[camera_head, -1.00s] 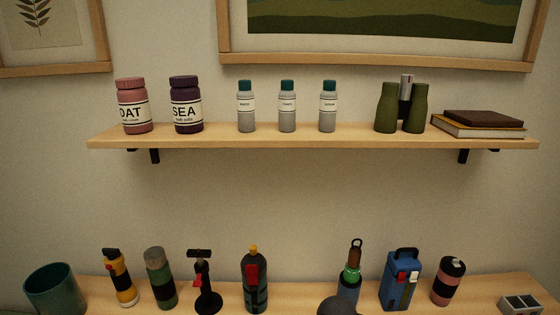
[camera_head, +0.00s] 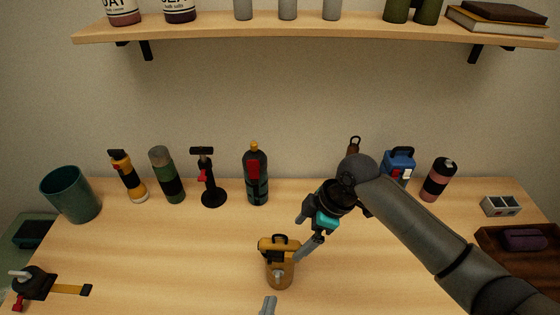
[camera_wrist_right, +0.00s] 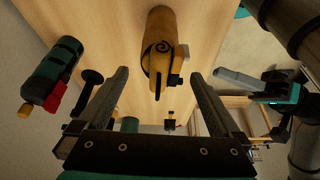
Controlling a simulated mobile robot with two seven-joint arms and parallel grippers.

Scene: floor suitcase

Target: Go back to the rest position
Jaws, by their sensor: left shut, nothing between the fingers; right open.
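My right gripper (camera_head: 305,232) comes in from the right in the head view. It is open and empty, just above and to the right of a yellow canister with a black handle (camera_head: 279,270) on the table. In the right wrist view the yellow canister (camera_wrist_right: 160,40) shows beyond and between the parted fingertips (camera_wrist_right: 158,75). My left gripper (camera_head: 268,305) shows only as a grey fingertip at the bottom edge of the head view, below the canister. It also shows at the right of the wrist view (camera_wrist_right: 240,82), shut with nothing in it.
A row stands along the table's back: teal cup (camera_head: 71,194), yellow torch (camera_head: 128,176), green flask (camera_head: 167,175), black stand (camera_head: 210,180), dark bottle (camera_head: 256,175), blue case (camera_head: 399,163), pink can (camera_head: 438,180). A brown tray (camera_head: 500,262) is right. A shelf (camera_head: 300,31) hangs above.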

